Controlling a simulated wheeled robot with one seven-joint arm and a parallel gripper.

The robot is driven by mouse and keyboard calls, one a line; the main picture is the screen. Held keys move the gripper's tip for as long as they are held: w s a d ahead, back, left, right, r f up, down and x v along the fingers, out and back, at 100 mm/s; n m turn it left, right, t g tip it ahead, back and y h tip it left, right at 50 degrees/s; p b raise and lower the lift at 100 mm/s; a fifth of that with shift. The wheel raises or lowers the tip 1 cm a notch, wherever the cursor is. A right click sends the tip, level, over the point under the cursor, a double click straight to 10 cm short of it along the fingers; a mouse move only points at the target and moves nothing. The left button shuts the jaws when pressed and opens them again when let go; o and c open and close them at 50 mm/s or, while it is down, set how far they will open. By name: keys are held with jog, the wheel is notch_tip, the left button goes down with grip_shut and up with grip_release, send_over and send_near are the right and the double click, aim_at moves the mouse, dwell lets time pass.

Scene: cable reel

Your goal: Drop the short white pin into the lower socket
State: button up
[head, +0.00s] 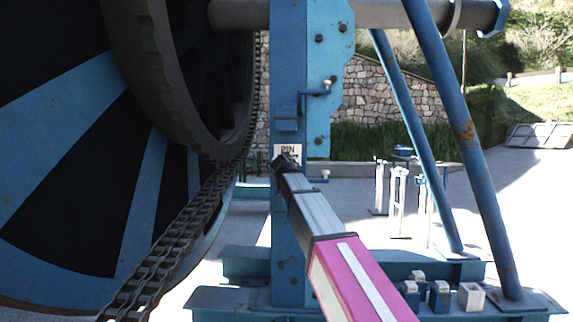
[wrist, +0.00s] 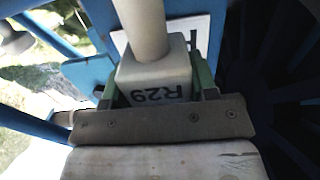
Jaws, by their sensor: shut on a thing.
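In the wrist view, my gripper (wrist: 155,92) is shut on a white pin (wrist: 150,72). The pin has a square block marked R29 between the green fingers and a round pale shaft running toward the top of the picture. In the head view, my gripper (head: 286,163) is at the blue upright, just below the PIN sign (head: 288,151); the pin cannot be made out there. A short fitting with a pale end (head: 325,174) sticks out right of the upright below the sign. I cannot tell whether it belongs to the lower socket, and no socket opening is visible.
The big blue and black reel (head: 75,190) and its chain (head: 165,255) fill the left. A diagonal blue brace (head: 460,130) stands at right. Small blocks (head: 440,292) and a pale hollow block (head: 471,296) sit on the base beam. White posts (head: 398,200) stand behind.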

jog(key=shift+f, duration=0.25)
jog(key=shift+f, duration=0.75)
jog(key=shift+f, duration=0.6)
jog(key=shift+f, duration=0.75)
jog(key=shift+f, duration=0.35)
jog(key=shift+f, duration=1.1)
jog(key=shift+f, duration=0.35)
jog(key=shift+f, duration=0.35)
jog(key=shift+f, duration=0.65)
